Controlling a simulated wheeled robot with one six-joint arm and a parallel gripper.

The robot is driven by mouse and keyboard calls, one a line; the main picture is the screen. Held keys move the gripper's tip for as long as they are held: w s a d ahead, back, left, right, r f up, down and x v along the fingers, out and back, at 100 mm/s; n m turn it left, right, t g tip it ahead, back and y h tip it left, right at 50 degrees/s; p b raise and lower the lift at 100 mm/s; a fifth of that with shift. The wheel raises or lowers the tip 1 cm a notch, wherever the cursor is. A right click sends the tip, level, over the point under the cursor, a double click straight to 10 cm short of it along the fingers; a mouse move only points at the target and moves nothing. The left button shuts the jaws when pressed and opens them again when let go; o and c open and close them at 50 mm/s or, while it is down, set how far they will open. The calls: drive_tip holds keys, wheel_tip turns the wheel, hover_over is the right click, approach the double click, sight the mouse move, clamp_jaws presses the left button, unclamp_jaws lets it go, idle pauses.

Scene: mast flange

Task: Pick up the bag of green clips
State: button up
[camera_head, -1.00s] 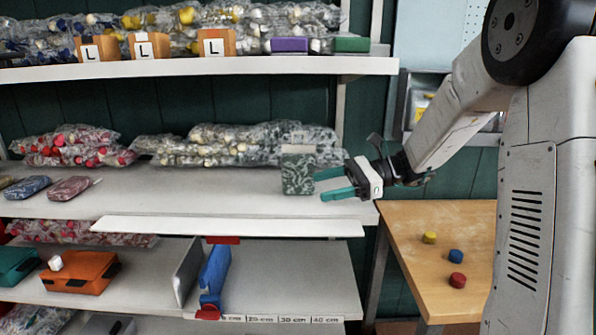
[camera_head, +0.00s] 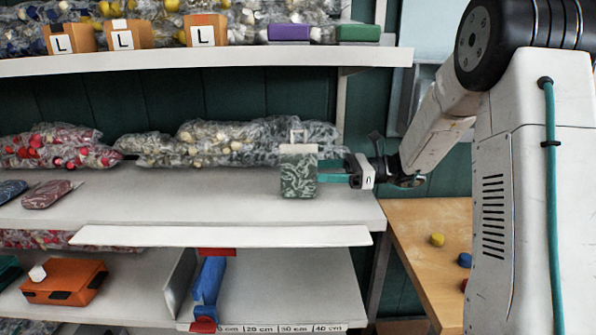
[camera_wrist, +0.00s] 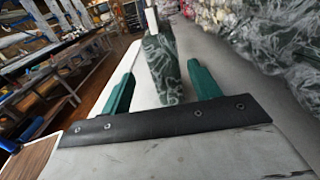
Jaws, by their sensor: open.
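The bag of green clips looks to be the small green bag with a pale leafy pattern and a whitish top (camera_head: 298,176). It stands upright on the middle shelf near its right end. My gripper (camera_head: 333,171) is open with green fingers, just right of the bag, the tips at its right edge. In the wrist view the bag (camera_wrist: 161,64) is ahead, and its near end shows between the two fingertips (camera_wrist: 160,72). I cannot tell whether either finger touches it. Its contents are hidden.
Clear bags with pale items (camera_head: 225,145) lie behind on the same shelf, red-item bags (camera_head: 60,147) further left. Flat pouches (camera_head: 45,194) lie at the left. The shelf (camera_head: 200,195) left of the bag is bare. An upper shelf (camera_head: 200,62) hangs above. A wooden table (camera_head: 415,240) stands right.

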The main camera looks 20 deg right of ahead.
sight(299, 168)
drive_tip(key=shift+w+r+x, duration=0.1)
drive_tip(key=shift+w+x, duration=0.05)
drive_tip(key=shift+x, duration=1.6)
drive_tip(key=shift+w+r+x, duration=0.1)
drive_tip(key=shift+w+x, duration=0.05)
drive_tip(key=shift+x, duration=1.6)
drive_tip(key=shift+d, duration=0.1)
drive_tip(key=c, duration=1.1)
